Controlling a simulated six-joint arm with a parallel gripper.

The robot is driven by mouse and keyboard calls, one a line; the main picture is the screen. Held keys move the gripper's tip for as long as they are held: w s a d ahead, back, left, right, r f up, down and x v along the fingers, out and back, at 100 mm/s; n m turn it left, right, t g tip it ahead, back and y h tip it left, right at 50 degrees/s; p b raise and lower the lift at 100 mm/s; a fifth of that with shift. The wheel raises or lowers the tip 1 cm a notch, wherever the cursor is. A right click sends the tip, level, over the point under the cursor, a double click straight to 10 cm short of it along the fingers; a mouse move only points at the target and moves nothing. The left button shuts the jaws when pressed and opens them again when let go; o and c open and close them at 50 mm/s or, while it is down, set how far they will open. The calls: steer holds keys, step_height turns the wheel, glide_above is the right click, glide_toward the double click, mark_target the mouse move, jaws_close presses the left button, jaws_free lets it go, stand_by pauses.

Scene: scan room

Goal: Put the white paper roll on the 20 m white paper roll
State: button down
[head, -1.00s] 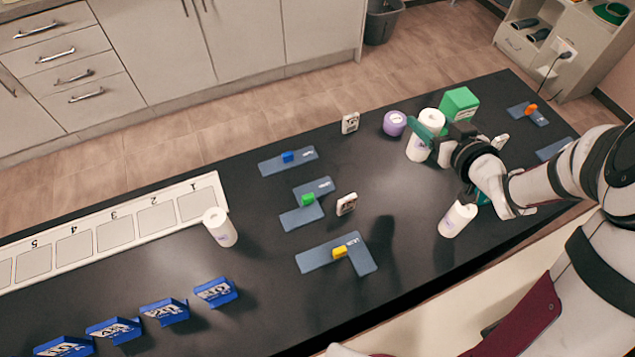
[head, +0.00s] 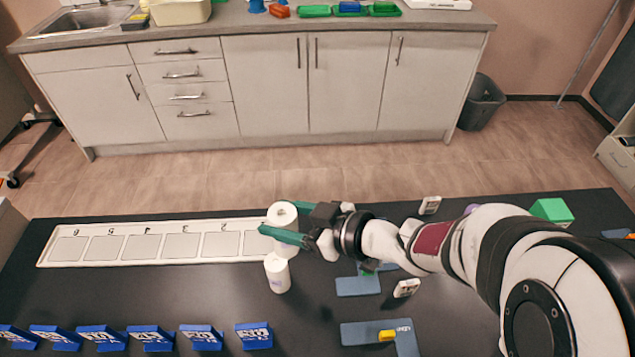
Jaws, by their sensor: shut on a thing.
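A white paper roll (head: 282,214) is held upright between the green fingers of my gripper (head: 277,221), which is shut on it. A second white paper roll (head: 278,275), with a small printed label too small to read, stands upright on the black table by the right end of the numbered strip. In the head view the held roll is just above the standing roll, overlapping its top edge. I cannot tell whether the two touch or how large the height gap is. The held roll's lower part is partly covered by the near finger.
The pale numbered strip (head: 130,244) lies left of the rolls. Several blue labelled blocks (head: 200,337) line the near left edge. Blue-grey plates, one with a yellow piece (head: 387,335), lie at right. A green box (head: 551,211) stands far right. My arm hides part of the table.

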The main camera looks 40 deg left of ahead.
steer(key=f, duration=0.2)
steer(key=s+a+f, duration=0.1)
steer(key=f, duration=0.1)
steer(key=a+f, duration=0.1)
steer(key=f, duration=0.1)
steer(key=shift+s+a, duration=0.25)
steer(key=shift+s, duration=0.1)
steer(key=shift+f, duration=0.1)
steer(key=shift+c, duration=1)
jaws_free()
